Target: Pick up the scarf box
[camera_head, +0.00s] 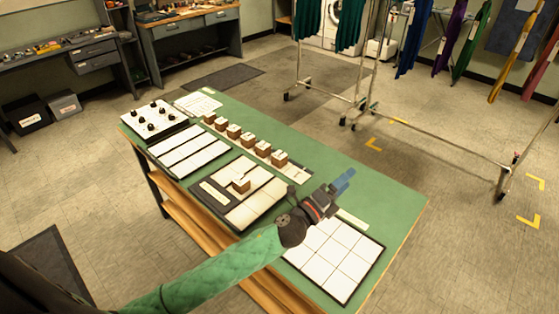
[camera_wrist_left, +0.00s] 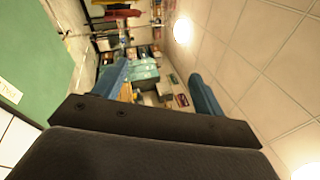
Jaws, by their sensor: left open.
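Several small brown boxes with white tops stand in a row (camera_head: 247,138) along the far side of the green table (camera_head: 385,205). One more such box (camera_head: 241,184) stands apart on a dark-framed board (camera_head: 212,208) nearer to me. The labels are too small to read, so I cannot tell which is the scarf box. My left gripper (camera_head: 343,181) is over the table, to the right of the boxes and apart from them. Its blue fingers are spread and empty in the left wrist view (camera_wrist_left: 160,88). My right gripper is not in view.
A white grid board (camera_head: 337,262) lies at the table's right end, below my left arm. A striped white board (camera_head: 188,150) and a board with black knobs (camera_head: 153,117) lie at the left. Wheeled clothes racks (camera_head: 440,138) stand beyond the table.

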